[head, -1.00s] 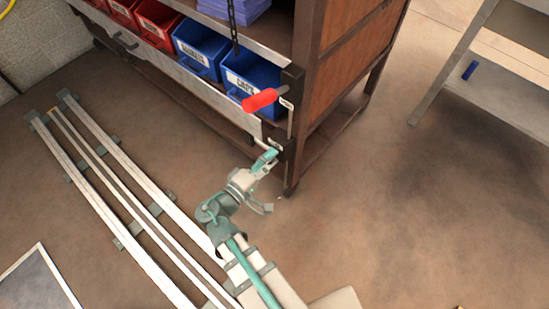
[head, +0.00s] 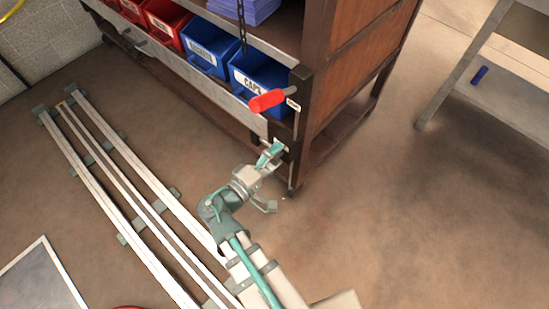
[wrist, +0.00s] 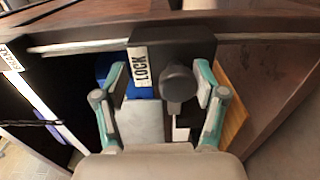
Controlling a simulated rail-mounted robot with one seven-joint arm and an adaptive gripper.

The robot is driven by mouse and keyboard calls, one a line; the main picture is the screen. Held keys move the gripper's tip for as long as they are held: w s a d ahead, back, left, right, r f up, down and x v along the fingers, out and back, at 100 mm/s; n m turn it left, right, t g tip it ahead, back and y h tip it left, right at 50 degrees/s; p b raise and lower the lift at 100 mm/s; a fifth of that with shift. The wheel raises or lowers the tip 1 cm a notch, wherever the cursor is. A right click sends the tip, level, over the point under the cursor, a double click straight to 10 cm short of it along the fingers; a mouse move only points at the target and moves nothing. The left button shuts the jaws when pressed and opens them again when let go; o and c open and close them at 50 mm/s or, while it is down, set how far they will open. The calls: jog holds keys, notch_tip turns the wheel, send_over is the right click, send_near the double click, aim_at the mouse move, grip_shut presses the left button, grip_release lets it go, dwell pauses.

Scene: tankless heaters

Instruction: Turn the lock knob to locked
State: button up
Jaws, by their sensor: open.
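The lock knob (wrist: 180,85) is a dark round knob on a dark block on the cabinet's corner post. A white LOCK label (wrist: 140,68) is on its left in the wrist view. My gripper (wrist: 162,72) is open, with its teal fingers on either side of the label and knob. The knob sits nearer the right finger; I cannot tell whether they touch. In the head view my gripper (head: 271,155) is at the lower part of the corner post (head: 298,115), and the knob cannot be made out there.
A red-handled lever (head: 267,101) sticks out from the post above my gripper. Blue bins (head: 258,82) and red bins (head: 165,22) stand on the shelf behind a metal rail. Floor rails (head: 135,185) lie at left. The floor at right is clear up to a grey table (head: 505,105).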

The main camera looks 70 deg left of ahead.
aim_at(275, 158)
jog(key=shift+o, duration=1)
jog(key=r, duration=0.8)
jog(key=shift+s+d+r, duration=0.15)
jog(key=shift+s+r, duration=0.05)
jog(key=shift+r, duration=0.15)
jog(key=shift+d+r, duration=0.1)
jog(key=shift+r, duration=0.15)
jog(key=shift+c, duration=1)
jog(key=shift+w+f, duration=0.15)
jog(key=shift+f, duration=0.1)
jog(key=shift+a+f, duration=0.1)
jog(key=shift+a, duration=0.1)
